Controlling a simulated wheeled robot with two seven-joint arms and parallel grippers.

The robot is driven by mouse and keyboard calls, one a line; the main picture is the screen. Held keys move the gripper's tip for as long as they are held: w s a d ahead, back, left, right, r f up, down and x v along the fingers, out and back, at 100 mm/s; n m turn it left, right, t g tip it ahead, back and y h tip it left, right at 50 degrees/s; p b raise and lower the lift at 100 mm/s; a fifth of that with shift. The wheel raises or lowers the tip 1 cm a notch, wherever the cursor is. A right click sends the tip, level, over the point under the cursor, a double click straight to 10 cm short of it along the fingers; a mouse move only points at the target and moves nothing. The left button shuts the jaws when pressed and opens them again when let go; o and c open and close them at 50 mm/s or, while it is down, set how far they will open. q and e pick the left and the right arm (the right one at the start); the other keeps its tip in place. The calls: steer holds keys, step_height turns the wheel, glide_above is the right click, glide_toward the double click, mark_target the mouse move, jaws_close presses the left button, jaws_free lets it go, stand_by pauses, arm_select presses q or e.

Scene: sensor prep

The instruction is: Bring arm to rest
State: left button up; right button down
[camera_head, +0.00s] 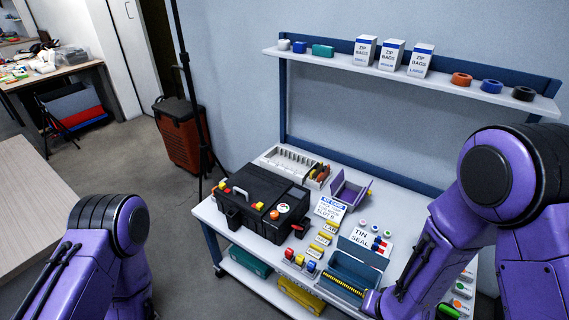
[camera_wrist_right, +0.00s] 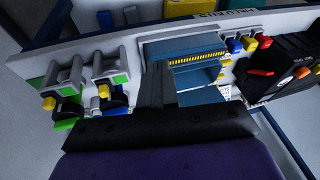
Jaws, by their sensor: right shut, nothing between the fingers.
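My right arm (camera_head: 500,180) is purple with black joints and reaches in from the right over the front right of the workbench (camera_head: 215,213). Its gripper is hidden in the head view. In the right wrist view the right gripper (camera_wrist_right: 157,72) has its dark fingers together and empty, in front of the open blue tin (camera_wrist_right: 195,80) with a yellow-black striped edge. I cannot tell whether they touch it. The tin also shows in the head view (camera_head: 352,268). My left arm (camera_head: 95,250) is bent at the lower left, clear of the bench; its gripper is out of view.
A black case (camera_head: 262,187) stands at the bench's left. A purple open box (camera_head: 350,193) and small coloured parts lie near the tin. Green-marked fixtures (camera_wrist_right: 105,78) sit left of the fingers in the wrist view. A shelf (camera_head: 400,75) spans the back above.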

steer(key=s+d+f+h, duration=0.1)
steer(key=s+d+f, duration=0.1)
steer(key=s, duration=0.3)
steer(key=s+d+f+h, duration=0.1)
steer(key=s+d+f, duration=0.2)
steer(key=s, duration=0.3)
steer(key=s+d+f+m+h, duration=0.1)
steer(key=s+d+f, duration=0.2)
steer(key=s, duration=0.2)
steer(key=shift+s+d+f+g+h, duration=0.2)
steer(key=shift+f+g+h, duration=0.15)
steer(key=shift+g+h, duration=0.05)
